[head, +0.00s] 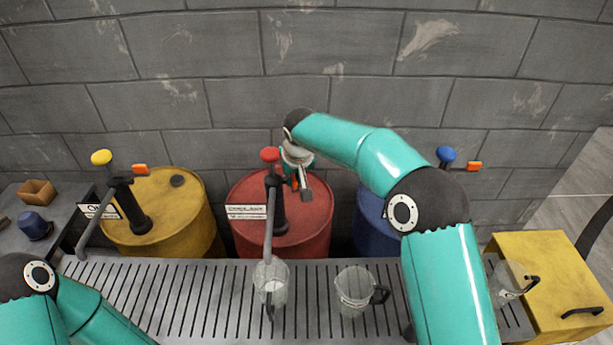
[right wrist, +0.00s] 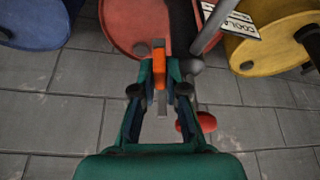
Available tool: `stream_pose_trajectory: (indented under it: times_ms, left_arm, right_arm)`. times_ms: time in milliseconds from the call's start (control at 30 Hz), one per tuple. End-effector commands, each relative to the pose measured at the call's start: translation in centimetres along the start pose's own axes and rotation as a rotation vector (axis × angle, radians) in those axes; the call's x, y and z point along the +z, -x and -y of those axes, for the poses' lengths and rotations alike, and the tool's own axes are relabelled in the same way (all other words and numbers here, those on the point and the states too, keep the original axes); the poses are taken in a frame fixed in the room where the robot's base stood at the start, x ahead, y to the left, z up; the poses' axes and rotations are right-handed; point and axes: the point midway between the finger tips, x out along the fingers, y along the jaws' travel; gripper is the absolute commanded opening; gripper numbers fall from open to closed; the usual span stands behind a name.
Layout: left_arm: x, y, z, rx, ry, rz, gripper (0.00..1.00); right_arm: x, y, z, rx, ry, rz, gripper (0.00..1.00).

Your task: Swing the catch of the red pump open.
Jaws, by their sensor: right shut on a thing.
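The red pump (head: 279,212) stands on the red drum (head: 305,240), with a red knob (head: 270,154) on top. Its orange catch (right wrist: 159,68) shows between my right gripper's fingers in the right wrist view. In the head view only a bit of orange shows beside the gripper. My right gripper (head: 302,183) is just right of the pump's top and shut on the catch. The fingers (right wrist: 159,80) hide part of it. My left arm shows at the lower left; its gripper is out of view.
A yellow-knobbed pump (head: 124,195) and a blue-knobbed one (head: 446,157) flank it, each with an orange catch sticking out right. A clear jug (head: 270,283) stands under the red pump's spout on the slotted grate (head: 200,290); another jug (head: 355,290) stands right. The brick wall is close behind.

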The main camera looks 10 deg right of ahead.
Motion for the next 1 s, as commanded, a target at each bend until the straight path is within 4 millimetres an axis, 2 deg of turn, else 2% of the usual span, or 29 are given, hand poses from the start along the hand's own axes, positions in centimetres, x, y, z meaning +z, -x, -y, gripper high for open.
stream_pose_trajectory:
  times_ms: [233, 267, 400, 767, 867, 1000]
  left_arm:
    - [0.0, 0.0, 0.0, 0.0, 0.0, 0.0, 0.4]
    - [0.0, 0.0, 0.0, 0.0, 0.0, 0.0, 0.4]
    - [0.0, 0.0, 0.0, 0.0, 0.0, 0.0, 0.4]
    - [0.0, 0.1, 0.0, 0.0, 0.0, 0.0, 0.4]
    - [0.0, 0.1, 0.0, 0.0, 0.0, 0.0, 0.4]
    - [0.0, 0.1, 0.0, 0.0, 0.0, 0.0, 0.4]
  right_arm:
    - [-0.1, 0.0, 0.1, -0.002, 0.001, -0.003, 0.0]
    - [-0.1, 0.1, 0.1, -0.002, 0.001, -0.003, 0.15]
    - [-0.1, 0.0, 0.1, -0.002, 0.002, -0.002, 0.38]
    - [-0.1, 0.3, 0.1, -0.002, 0.003, -0.002, 0.38]
    - [-0.2, 1.1, 0.2, -0.003, 0.003, -0.004, 0.38]
    - [-0.2, 3.3, 0.1, -0.003, 0.002, -0.005, 0.38]
